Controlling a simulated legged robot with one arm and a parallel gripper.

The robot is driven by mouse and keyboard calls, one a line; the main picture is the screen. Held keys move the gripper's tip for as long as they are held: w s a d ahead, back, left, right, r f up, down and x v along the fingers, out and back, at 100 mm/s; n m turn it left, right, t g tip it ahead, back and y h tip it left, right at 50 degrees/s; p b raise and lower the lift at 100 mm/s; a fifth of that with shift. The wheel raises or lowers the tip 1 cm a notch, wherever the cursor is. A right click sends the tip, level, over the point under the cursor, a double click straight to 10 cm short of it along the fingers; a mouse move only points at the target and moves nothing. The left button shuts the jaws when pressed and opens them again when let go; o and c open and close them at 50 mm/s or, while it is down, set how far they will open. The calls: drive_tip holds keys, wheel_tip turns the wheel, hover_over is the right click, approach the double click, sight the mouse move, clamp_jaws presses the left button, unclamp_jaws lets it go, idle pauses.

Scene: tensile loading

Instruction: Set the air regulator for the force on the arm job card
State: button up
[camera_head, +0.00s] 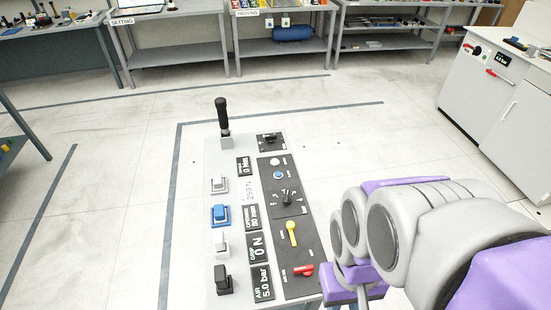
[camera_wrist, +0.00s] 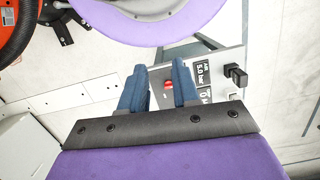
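The control console (camera_head: 215,165) stands in front of me. The AIR display (camera_head: 263,283) on its near end reads 5.0 bar; it also shows in the wrist view (camera_wrist: 203,70). A black knob (camera_head: 223,280) sits beside it, also in the wrist view (camera_wrist: 236,75). In the head view my arm is at the right and the fingers are hidden. No job card is legible.
The console also carries a tall black-handled lever (camera_head: 222,115), a blue switch (camera_head: 220,214), a yellow lever (camera_head: 291,233) and a dial (camera_head: 288,197). A white cabinet (camera_head: 492,92) stands at the right. Shelves (camera_head: 178,55) line the back. Floor left of the console is clear.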

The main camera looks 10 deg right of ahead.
drive_tip(key=shift+d, duration=0.6)
drive_tip(key=c, duration=0.3)
drive_tip(key=shift+c, duration=0.7)
drive_tip(key=shift+a, duration=0.95)
clamp_jaws()
drive_tip(key=shift+d, duration=0.6)
